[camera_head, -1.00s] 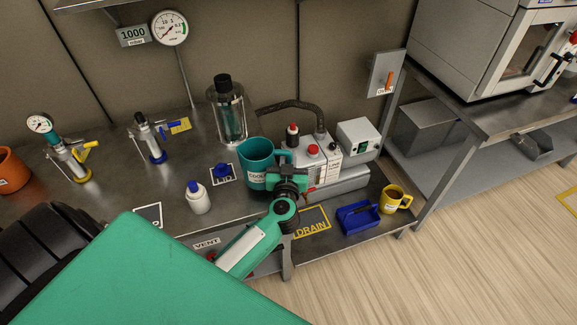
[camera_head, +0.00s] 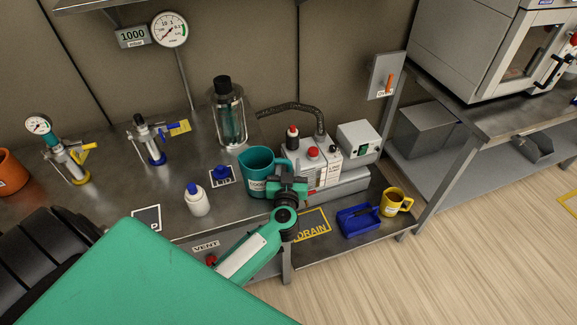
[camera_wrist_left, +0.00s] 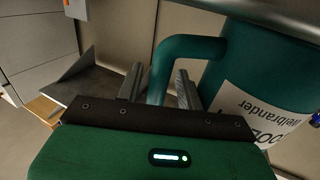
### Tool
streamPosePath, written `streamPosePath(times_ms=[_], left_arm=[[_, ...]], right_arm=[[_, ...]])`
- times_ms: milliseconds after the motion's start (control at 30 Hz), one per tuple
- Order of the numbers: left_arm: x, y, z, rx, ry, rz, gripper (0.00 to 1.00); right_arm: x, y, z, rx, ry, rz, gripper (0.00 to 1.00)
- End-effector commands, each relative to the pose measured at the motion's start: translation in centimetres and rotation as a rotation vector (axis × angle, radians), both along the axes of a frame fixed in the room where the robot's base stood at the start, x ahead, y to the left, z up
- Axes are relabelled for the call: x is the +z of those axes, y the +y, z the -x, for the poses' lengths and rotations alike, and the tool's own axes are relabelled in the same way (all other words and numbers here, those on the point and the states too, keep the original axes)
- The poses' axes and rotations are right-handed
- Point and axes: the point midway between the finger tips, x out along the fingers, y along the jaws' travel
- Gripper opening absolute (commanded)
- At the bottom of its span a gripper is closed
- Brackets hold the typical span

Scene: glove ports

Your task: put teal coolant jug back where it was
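The teal coolant jug (camera_head: 258,171) is upright at the bench, left of the white pump, with a white label on its front. My left gripper (camera_head: 287,186) is at the jug's right front side. In the left wrist view the jug (camera_wrist_left: 262,70) fills the right side, and its handle (camera_wrist_left: 160,70) runs between the two fingers of my left gripper (camera_wrist_left: 160,88), which sit close on both sides of it. I cannot tell whether the jug's base touches the bench. My right gripper is not in view.
The white pump (camera_head: 318,168) with a dark hose stands right of the jug. A blue-capped white bottle (camera_head: 197,200) and a LID card (camera_head: 222,176) are to the left. A DRAIN mark (camera_head: 312,225), blue tray (camera_head: 358,220) and yellow mug (camera_head: 396,201) lie to the right front. A glass vessel (camera_head: 228,115) stands behind.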

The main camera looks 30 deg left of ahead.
Motion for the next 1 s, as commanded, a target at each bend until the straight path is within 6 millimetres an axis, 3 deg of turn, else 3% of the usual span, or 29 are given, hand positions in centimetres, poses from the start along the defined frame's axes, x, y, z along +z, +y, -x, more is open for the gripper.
streamPosePath(times_ms=[167,600,800,1000], left_arm=[[0.2,-0.6,1.1,-0.001,0.001,0.0,0.37],[0.1,-4.4,8.7,0.0,0.002,0.002,0.37],[0.2,-5.3,10.4,0.0,0.0,0.0,0.37],[0.3,-5.4,10.7,0.0,-0.001,0.0,0.37]], right_arm=[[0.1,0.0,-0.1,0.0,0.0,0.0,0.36],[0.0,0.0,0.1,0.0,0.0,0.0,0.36],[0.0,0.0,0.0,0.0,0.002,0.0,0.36],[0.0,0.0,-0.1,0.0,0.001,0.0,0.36]])
